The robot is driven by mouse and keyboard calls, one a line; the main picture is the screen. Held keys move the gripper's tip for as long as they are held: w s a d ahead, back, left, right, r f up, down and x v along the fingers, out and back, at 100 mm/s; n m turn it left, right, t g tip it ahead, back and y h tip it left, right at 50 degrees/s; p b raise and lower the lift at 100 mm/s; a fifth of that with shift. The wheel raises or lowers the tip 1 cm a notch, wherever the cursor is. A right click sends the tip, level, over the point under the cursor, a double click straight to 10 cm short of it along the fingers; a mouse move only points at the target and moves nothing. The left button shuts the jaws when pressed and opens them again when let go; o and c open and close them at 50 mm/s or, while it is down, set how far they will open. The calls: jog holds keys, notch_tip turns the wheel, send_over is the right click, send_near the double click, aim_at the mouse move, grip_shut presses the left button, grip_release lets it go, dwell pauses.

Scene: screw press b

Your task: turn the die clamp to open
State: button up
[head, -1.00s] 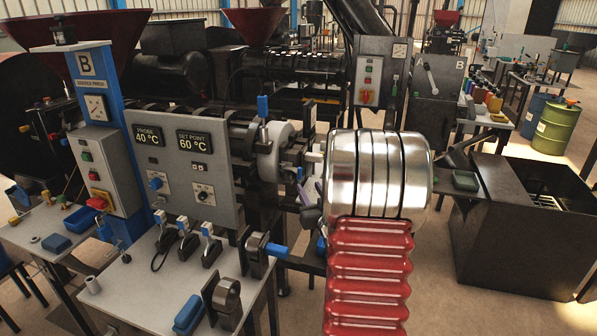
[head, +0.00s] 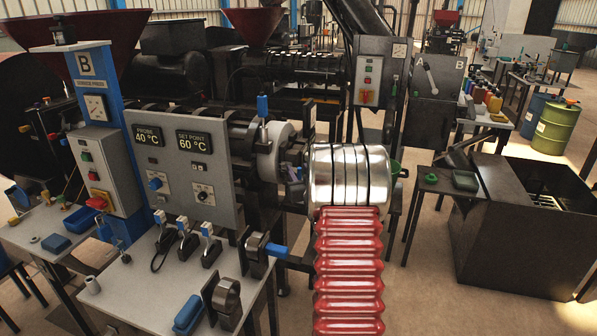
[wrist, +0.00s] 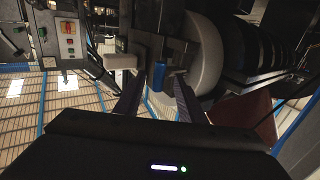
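The die end of the press shows in the head view as a pale grey ring (head: 272,152) with an upright blue-handled lever (head: 263,106) on top. I take this to be the die clamp. My gripper (head: 294,172) is just right of the ring, partly hidden by my own arm. In the wrist view the two dark fingers of my gripper (wrist: 160,80) stand apart. A small blue piece (wrist: 158,76) shows between the fingertips, in front of a dark block (wrist: 176,52) beside the pale ring (wrist: 206,50). I cannot tell whether the fingers touch it.
A control panel (head: 182,165) stands left of the die end. A dark open tank (head: 525,230) stands at the right. Open floor lies between the bench and tank.

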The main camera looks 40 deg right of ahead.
jog(key=shift+w+d, duration=0.1)
jog(key=shift+w, duration=0.15)
jog(key=shift+c, duration=0.4)
jog(key=shift+s+d, duration=0.1)
jog(key=c, duration=0.7)
grip_shut()
